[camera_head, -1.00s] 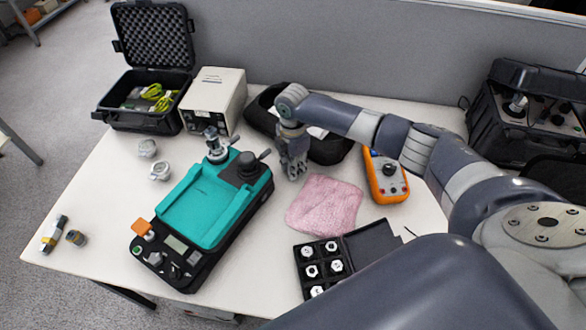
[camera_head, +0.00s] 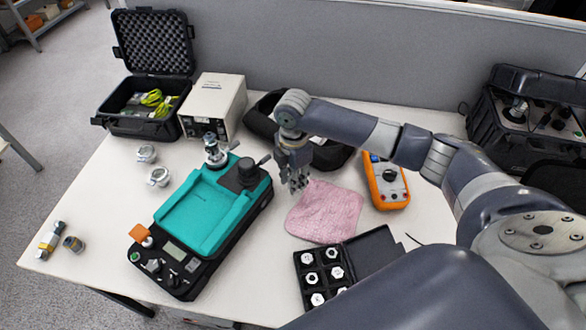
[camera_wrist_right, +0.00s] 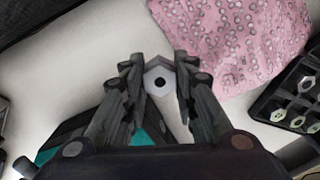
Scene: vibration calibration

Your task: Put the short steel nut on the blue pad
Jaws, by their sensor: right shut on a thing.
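My right gripper (camera_head: 297,183) is above the table, between the teal device and the pink cloth. In the right wrist view its fingers (camera_wrist_right: 160,92) are shut on a pale steel hex nut (camera_wrist_right: 159,70) with a dark central hole. The nut is seen end-on, so its length is hard to tell. The blue pad appears as the flat teal-blue bed (camera_head: 203,212) of the black device, to the left of my gripper. The pad looks empty. A corner of teal also shows low in the right wrist view (camera_wrist_right: 48,156). My left gripper is not in view.
A black case (camera_head: 312,274) with several hex nuts lies in front of the pink cloth (camera_head: 325,211). An orange meter (camera_head: 386,184) is to the right. The device has a dark knob (camera_head: 247,170) and a metal post (camera_head: 213,148) at its back edge.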

